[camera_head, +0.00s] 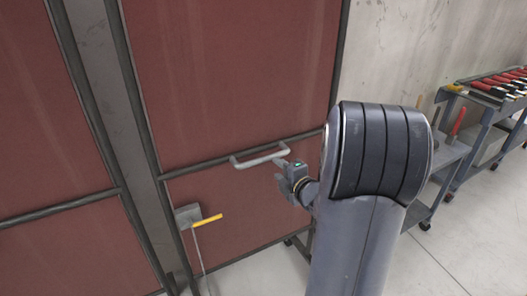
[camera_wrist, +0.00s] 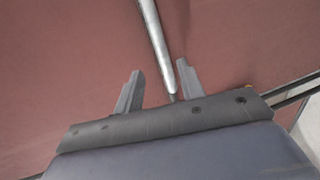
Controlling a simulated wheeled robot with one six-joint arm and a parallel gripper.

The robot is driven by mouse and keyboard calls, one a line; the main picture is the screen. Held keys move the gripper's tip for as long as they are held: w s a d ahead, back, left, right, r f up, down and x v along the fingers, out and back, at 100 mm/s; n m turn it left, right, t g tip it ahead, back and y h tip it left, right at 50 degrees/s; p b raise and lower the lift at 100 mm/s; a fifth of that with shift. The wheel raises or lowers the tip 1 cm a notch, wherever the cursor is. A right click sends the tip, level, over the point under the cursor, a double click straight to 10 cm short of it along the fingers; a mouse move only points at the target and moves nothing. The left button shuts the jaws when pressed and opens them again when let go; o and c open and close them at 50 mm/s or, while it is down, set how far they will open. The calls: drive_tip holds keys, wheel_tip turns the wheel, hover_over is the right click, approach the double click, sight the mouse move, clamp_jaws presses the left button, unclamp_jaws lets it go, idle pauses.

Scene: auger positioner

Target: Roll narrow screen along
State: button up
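The narrow screen (camera_head: 235,80) is a tall red-brown panel in a dark frame. Its pale grey bar handle (camera_head: 262,156) is on the crossbar at mid height. My gripper (camera_head: 283,172) is at the handle's right end, partly hidden by my arm. In the wrist view my gripper (camera_wrist: 159,85) is open, with its two fingers apart. The handle (camera_wrist: 156,42) runs down between the fingers there, nearer the right finger. I cannot tell whether either finger touches it. The screen's red-brown face (camera_wrist: 70,60) fills most of the wrist view behind.
Another red-brown panel (camera_head: 60,150) stands at the left, beyond a grey post (camera_head: 105,80). Tool carts (camera_head: 485,125) stand at the right by a concrete wall. Floor (camera_head: 470,235) is clear at lower right.

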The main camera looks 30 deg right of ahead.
sight(266, 160)
drive_tip(key=p+x, duration=0.1)
drive_tip(key=x, duration=0.9)
drive_tip(key=shift+p, duration=0.35)
drive_tip(key=shift+c, duration=0.4)
clamp_jaws()
